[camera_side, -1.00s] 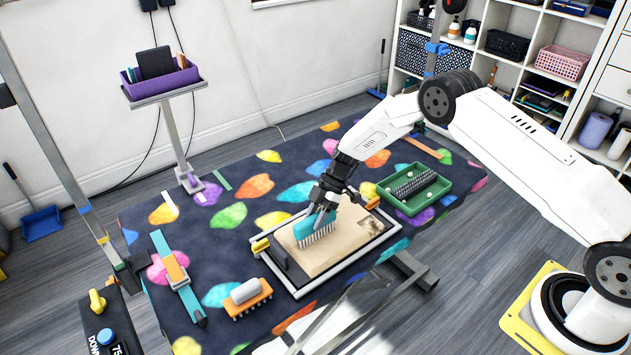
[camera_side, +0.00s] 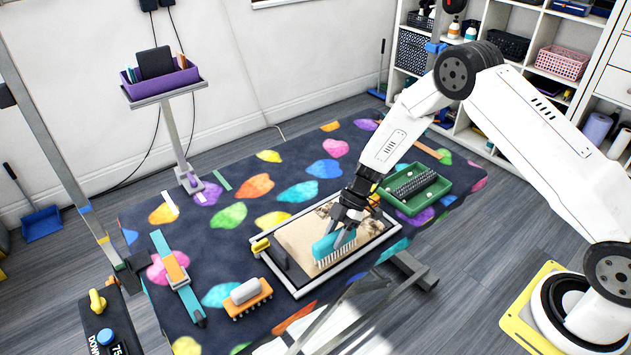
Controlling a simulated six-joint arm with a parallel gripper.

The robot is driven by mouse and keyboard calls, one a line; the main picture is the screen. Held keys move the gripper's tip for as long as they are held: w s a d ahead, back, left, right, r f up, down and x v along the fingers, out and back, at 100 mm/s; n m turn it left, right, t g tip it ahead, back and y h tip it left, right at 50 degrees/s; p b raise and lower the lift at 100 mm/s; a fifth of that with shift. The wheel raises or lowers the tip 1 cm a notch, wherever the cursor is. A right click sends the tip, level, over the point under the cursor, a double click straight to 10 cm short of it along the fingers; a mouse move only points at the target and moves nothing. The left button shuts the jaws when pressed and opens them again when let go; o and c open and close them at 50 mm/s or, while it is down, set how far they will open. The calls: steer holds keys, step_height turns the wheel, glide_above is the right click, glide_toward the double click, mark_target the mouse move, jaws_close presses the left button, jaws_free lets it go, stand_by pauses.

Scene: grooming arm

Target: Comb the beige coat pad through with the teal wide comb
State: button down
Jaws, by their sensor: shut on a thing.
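The beige coat pad (camera_side: 298,240) lies in a black and white frame (camera_side: 301,292) on the patterned table. A darker, rougher patch shows at the pad's far right part. My gripper (camera_side: 345,222) is over the right half of the pad, shut on the teal wide comb (camera_side: 327,246). The comb's pale teeth point down at the pad's near right part; I cannot tell how deep they reach. My gripper and the comb hide part of the pad behind them.
An orange brush with a grey handle (camera_side: 247,293) and an orange and teal tool (camera_side: 177,274) lie left of the frame. A green tray (camera_side: 440,190) with a dark roller stands right. A purple bin (camera_side: 160,82) stands on a post behind. The table's back left is mostly clear.

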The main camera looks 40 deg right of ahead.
steer(key=shift+s+f, duration=0.1)
steer(key=shift+f, duration=0.05)
stand_by(0.6)
steer(key=w, duration=0.6)
steer(key=shift+w+f, duration=0.1)
steer(key=shift+w, duration=0.95)
steer(key=shift+w, duration=0.1)
steer(key=shift+w, duration=4)
steer(key=shift+w, duration=0.1)
steer(key=shift+d, duration=0.15)
